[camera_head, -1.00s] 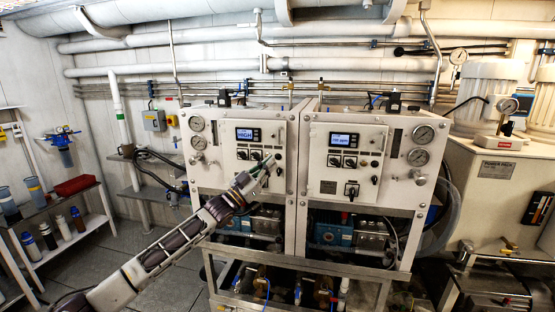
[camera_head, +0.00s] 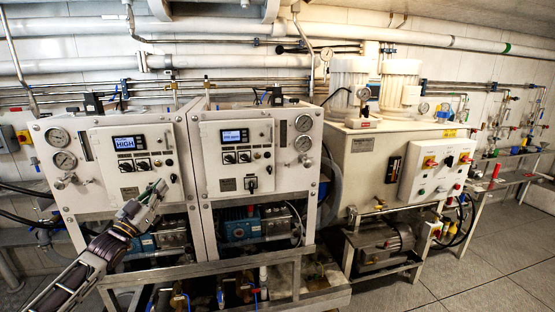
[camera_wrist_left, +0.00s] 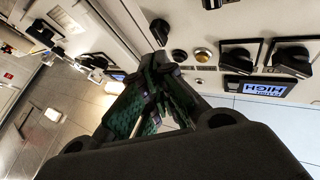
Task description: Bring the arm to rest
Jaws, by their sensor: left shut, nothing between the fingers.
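My left arm comes in from the lower left in the head view. Its left gripper (camera_head: 156,190) is in front of the lower right part of the left watermaker panel (camera_head: 135,165), whose screen reads HIGH. The gripper is shut and empty. In the left wrist view the fingers (camera_wrist_left: 160,66) meet near the panel's round buttons and black knobs (camera_wrist_left: 292,59); the HIGH screen (camera_wrist_left: 252,88) appears upside down at the right. I cannot tell how wide the gap to the panel is. My right gripper is not in view.
The right watermaker panel (camera_head: 237,157) stands close beside the left one. Pipes and pumps (camera_head: 241,224) lie below them in an open frame. A beige tank cabinet (camera_head: 372,165) with a control box (camera_head: 437,169) stands to the right. The tiled floor (camera_head: 480,280) at lower right is clear.

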